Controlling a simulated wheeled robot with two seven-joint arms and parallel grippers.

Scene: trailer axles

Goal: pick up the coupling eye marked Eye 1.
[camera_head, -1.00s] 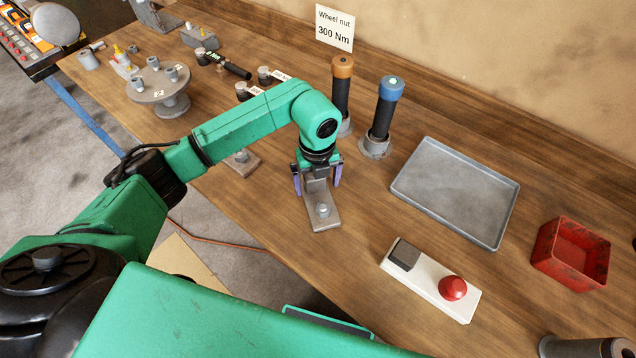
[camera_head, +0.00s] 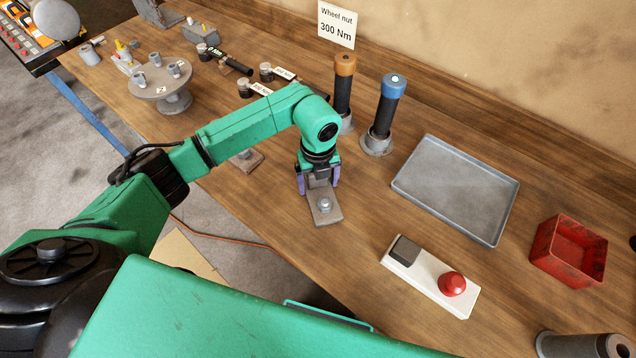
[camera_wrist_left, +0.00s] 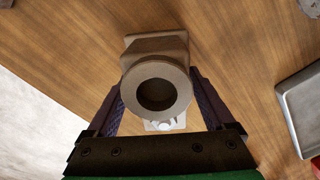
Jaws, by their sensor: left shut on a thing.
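The coupling eye (camera_wrist_left: 130,88) shows in the left wrist view as a thick grey metal ring seen from above, with a dark hole. A grey metal plate (camera_head: 325,217) with a bolt shows below my gripper in the head view. My left gripper (camera_head: 318,186) points down and is shut on the eye, one purple finger on each side. Its fingers also flank the ring in the left wrist view (camera_wrist_left: 158,108). I see no gap between plate and table. No Eye 1 mark can be read. My right gripper is out of view.
A grey tray (camera_head: 414,208), a white box with a red button (camera_head: 452,284) and a red bin (camera_head: 548,262) lie to the right. Orange-topped (camera_head: 345,64) and blue-topped (camera_head: 393,86) tools stand behind. A round stand (camera_head: 150,92) is at left.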

